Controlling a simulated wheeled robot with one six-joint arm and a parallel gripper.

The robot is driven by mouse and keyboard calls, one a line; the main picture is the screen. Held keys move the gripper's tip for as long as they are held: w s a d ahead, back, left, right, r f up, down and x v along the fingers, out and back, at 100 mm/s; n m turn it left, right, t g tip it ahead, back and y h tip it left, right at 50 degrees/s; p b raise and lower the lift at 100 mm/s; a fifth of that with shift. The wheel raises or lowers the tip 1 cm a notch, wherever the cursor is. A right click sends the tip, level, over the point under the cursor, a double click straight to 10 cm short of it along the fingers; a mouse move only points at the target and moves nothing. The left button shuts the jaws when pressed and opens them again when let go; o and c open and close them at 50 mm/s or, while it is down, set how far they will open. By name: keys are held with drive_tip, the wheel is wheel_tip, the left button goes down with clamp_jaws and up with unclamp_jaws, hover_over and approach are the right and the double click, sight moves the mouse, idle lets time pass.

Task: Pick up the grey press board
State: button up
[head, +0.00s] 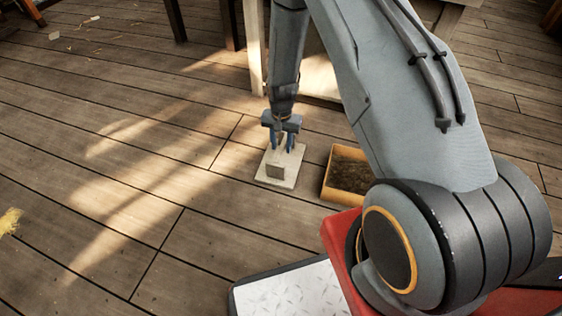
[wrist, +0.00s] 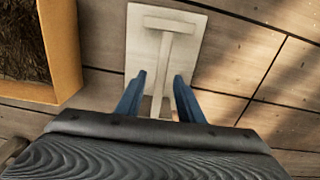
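My gripper (head: 281,143) points down over the board. Its two blue fingers are apart, and in the wrist view my gripper (wrist: 157,85) has one finger on each side of the handle's stem. I cannot tell whether the fingers touch it. The lower part of the board is hidden behind my gripper in the wrist view.
A yellow box (head: 333,193) with dark brown contents stands close to the right of the board; it also shows at left in the wrist view (wrist: 62,48). A pale piece of furniture (head: 318,80) stands behind. The floor (head: 150,190) to the left is clear.

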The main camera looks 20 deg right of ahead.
sight(281, 147)
wheel_tip(281, 147, down, 3)
drive_tip(key=shift+f+b, duration=0.1)
drive_tip(key=shift+b, duration=0.65)
clamp_jaws()
